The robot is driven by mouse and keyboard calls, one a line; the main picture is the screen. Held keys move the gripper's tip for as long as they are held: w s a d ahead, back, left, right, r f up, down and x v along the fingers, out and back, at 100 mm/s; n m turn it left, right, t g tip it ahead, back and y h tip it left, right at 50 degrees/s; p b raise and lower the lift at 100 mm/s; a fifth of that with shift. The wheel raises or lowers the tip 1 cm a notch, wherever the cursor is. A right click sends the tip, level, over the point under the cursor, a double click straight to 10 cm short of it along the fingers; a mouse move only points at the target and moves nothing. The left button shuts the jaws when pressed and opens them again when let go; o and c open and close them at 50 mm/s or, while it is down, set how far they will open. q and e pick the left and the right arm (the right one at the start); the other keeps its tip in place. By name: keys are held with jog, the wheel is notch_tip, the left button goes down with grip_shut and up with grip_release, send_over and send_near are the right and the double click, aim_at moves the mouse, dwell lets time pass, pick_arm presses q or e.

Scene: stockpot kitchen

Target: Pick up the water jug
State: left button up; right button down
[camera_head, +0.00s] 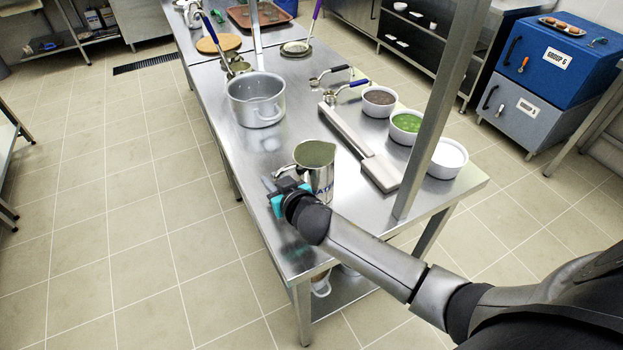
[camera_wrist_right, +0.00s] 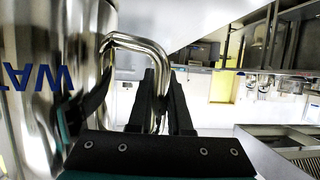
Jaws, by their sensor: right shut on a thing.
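The water jug (camera_head: 320,178) is a shiny metal jug near the front of the steel table. In the right wrist view its curved wall (camera_wrist_right: 40,70) fills the left side, with blue letters on it. Its bent metal handle (camera_wrist_right: 135,40) runs between the fingers of my right gripper (camera_wrist_right: 160,85). In the head view my right gripper (camera_head: 276,188) is at the jug's left side, shut on the handle. The jug looks upright; I cannot tell if its base touches the table. My left gripper is not in view.
A grey stockpot (camera_head: 257,101) stands behind the jug on the steel table (camera_head: 225,140). Bowls with brown (camera_head: 378,102), green (camera_head: 405,127) and white (camera_head: 447,158) contents line the right edge. A metal post (camera_head: 437,110) rises at the right.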

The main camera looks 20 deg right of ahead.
dwell(0.7)
jog(key=shift+r, duration=0.15)
jog(key=shift+r, duration=0.1)
notch_tip(320, 180, up, 20)
jog(key=p, duration=0.5)
